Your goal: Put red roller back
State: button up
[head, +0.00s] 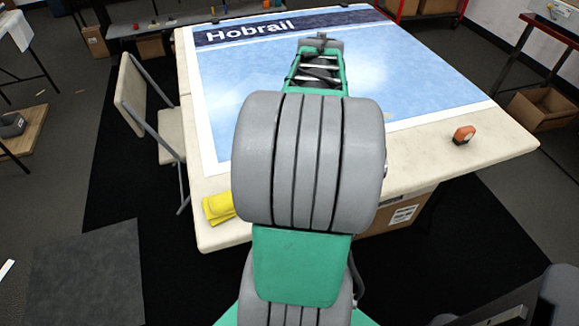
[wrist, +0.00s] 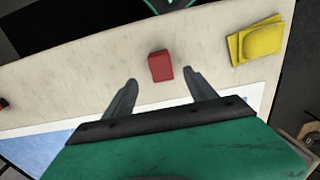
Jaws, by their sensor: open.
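A small red block-like object (wrist: 160,66), which looks like the red roller, lies on the bare cream tabletop (wrist: 90,75) in the wrist view. My gripper (wrist: 160,82) is open above the table, its two dark fingers spread. The red object shows between and just beyond the fingertips, apart from both. In the head view my arm reaches out over the table (head: 505,150) and hides the red object and the gripper's fingers.
A printed blue sheet marked Hobrail (head: 430,70) covers much of the table. A yellow folded cloth (head: 218,208) lies at the near edge, also in the wrist view (wrist: 258,42). An orange-black tape measure (head: 464,134) sits at right. A folding chair (head: 150,110) stands at left.

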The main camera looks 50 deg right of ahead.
jog(key=w+a+n+t, duration=0.15)
jog(key=w+a, duration=0.25)
jog(key=a, duration=0.5)
jog(key=w+a+n+g, duration=0.15)
jog(key=w+a, duration=0.25)
jog(key=a, duration=0.5)
jog(key=s+a+f+n+t, duration=0.2)
jog(key=a+f+n, duration=0.1)
jog(key=a, duration=1.1)
notch_tip(320, 180, up, 8)
jog(key=w+t+p, duration=0.1)
jog(key=p, duration=0.4)
jog(key=shift+d+p, duration=0.3)
jog(key=shift+p, duration=0.05)
